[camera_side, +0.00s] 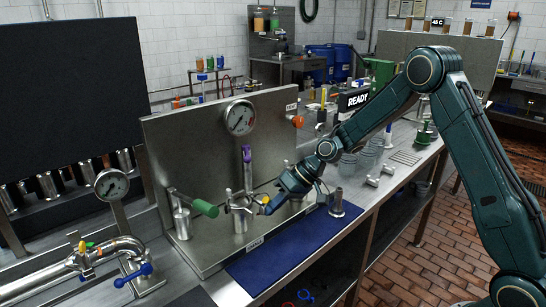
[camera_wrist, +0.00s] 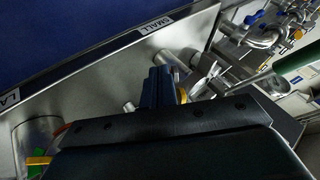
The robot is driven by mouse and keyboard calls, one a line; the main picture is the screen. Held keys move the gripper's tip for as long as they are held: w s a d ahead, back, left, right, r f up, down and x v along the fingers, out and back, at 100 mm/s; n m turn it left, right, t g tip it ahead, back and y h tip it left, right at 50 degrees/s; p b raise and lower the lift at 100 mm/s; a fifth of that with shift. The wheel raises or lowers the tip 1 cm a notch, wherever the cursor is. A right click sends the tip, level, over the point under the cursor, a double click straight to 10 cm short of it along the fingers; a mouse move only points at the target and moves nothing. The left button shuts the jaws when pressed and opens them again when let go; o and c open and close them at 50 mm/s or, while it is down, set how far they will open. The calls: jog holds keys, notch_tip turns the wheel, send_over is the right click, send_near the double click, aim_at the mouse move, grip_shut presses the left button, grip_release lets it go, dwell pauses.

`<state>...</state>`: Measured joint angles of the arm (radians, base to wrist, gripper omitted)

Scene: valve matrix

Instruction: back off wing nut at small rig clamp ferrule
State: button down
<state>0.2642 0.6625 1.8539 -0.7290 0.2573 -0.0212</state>
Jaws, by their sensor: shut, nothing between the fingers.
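The small rig clamp ferrule (camera_side: 239,205) is a bright metal clamp around an upright pipe, in front of the steel panel. A small yellowish piece, perhaps the wing nut (camera_side: 263,199), shows at its right side, close to my fingertips. My gripper (camera_side: 270,206) reaches in from the right and is shut and empty beside the clamp. In the wrist view my gripper's dark fingers (camera_wrist: 159,84) point up the picture, and bright clamp metal (camera_wrist: 206,79) lies just right of them. Yellow shows right behind the fingers. I cannot tell whether they touch the nut.
A purple-topped pipe (camera_side: 247,165) rises above the clamp. A green-handled valve (camera_side: 204,208) stands to its left, and a pressure gauge (camera_side: 239,117) is on the panel.

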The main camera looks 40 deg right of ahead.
jog(key=shift+r, duration=0.2)
jog(key=shift+r, duration=0.75)
jog(key=shift+w, duration=0.1)
jog(key=shift+r, duration=0.1)
jog(key=shift+d+r, duration=0.2)
jog(key=shift+r, duration=0.1)
jog(key=v, duration=1.2)
jog(key=shift+s+d, duration=0.4)
